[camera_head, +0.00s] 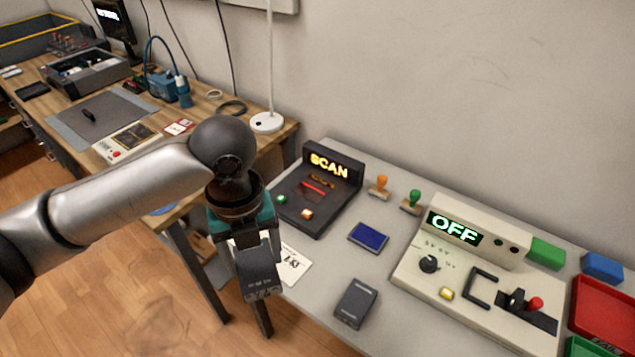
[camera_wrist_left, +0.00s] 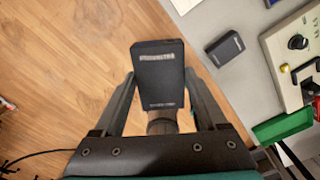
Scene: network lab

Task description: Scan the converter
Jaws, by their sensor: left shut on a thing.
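My left gripper (camera_head: 256,262) is shut on a small dark grey box with pale lettering, which looks like the converter (camera_head: 263,288). It holds the box in front of the grey table's left edge, over the floor. In the left wrist view the converter (camera_wrist_left: 160,72) sits between the two fingers, its lettered face showing. The black scanner (camera_head: 322,192) with a lit orange SCAN sign stands on the table, behind and right of the gripper. It has a red line, a green button and an orange button. My right gripper is not in view.
A similar dark box (camera_head: 356,303) lies on the table's front, near a blue pad (camera_head: 369,237) and a printed sheet (camera_head: 290,263). Two stamps (camera_head: 379,187) stand behind. A beige tester (camera_head: 475,275) reading OFF and a red tray (camera_head: 603,316) fill the right.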

